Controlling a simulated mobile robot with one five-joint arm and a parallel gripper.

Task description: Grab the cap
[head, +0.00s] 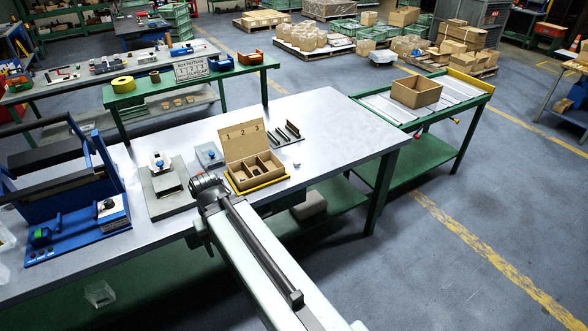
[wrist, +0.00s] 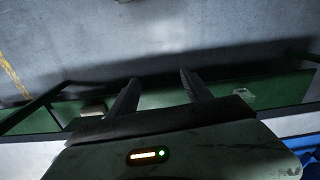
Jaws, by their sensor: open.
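No part in view can be told for sure as the cap. A small grey piece (head: 297,165) lies on the worktable near its front edge, right of the cardboard box. The open cardboard box (head: 240,181) has a raised lid marked 1 2 3, and small dark parts lie in its compartments, too small to name. My gripper shows in the wrist view (wrist: 159,77) with its two fingers apart and nothing between them. In the head view my arm reaches to the table's front edge, left of the box, and the fingers are hidden there.
The grey worktable (head: 335,128) has clear room at its right. A grey fixture (head: 166,190) and a blue rack (head: 68,180) stand left. A slotted dark holder (head: 286,134) lies behind the box. A roller table (head: 440,107) with a carton stands at right.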

